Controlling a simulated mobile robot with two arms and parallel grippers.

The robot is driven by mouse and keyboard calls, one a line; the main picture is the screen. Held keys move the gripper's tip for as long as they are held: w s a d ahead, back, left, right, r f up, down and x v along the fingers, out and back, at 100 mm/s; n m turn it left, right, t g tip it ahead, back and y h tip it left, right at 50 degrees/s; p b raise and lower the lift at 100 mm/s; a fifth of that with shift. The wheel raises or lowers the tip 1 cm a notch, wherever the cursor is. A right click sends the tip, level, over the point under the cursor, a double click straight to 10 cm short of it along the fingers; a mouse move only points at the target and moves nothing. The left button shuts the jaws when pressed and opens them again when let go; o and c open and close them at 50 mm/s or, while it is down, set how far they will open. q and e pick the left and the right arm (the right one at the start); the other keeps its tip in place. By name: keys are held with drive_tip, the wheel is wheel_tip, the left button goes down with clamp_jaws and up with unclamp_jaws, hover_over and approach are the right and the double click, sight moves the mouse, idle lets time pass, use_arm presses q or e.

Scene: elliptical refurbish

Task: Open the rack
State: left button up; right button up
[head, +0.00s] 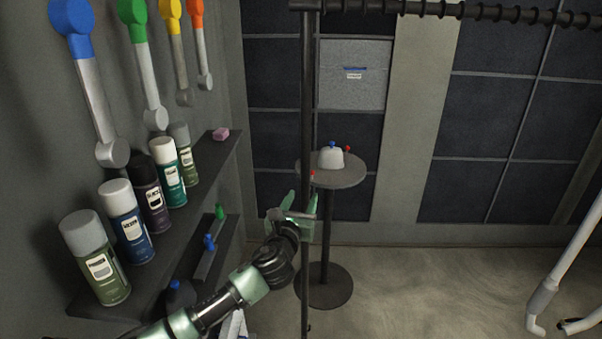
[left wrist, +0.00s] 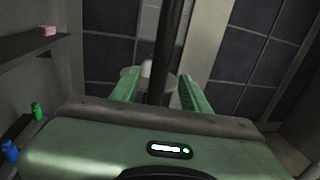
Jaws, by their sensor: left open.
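The rack is a dark metal frame with an upright pole (head: 307,100) and a ringed horizontal bar (head: 450,10) along the top of the head view. My left gripper (head: 296,206) is open at the lower part of this pole. In the left wrist view, the pole (left wrist: 171,45) runs down between the two spread green fingers of my left gripper (left wrist: 160,82). I cannot tell whether either finger touches it. My gripper body hides the pole's lower part there. My right gripper is in neither view.
A round side table (head: 335,178) holding a white object (head: 331,158) stands behind the pole. A wall shelf (head: 215,165) with several spray cans is on the left, close to my arm. A white tubular frame (head: 570,250) stands at right. Floor between is clear.

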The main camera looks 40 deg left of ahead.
sight(308, 182)
use_arm(q)
drive_tip(key=shift+w+a+r, duration=0.1)
drive_tip(key=shift+w+r, duration=0.05)
drive_tip(key=shift+r, duration=0.4)
drive_tip(key=shift+w+a, duration=0.2)
drive_tip(key=shift+w, duration=0.15)
drive_tip(key=p+x, duration=0.1)
drive_tip(key=x, duration=0.5)
drive_tip(key=shift+w+f, duration=0.1)
drive_tip(key=shift+w, duration=0.15)
clamp_jaws()
idle(0.4)
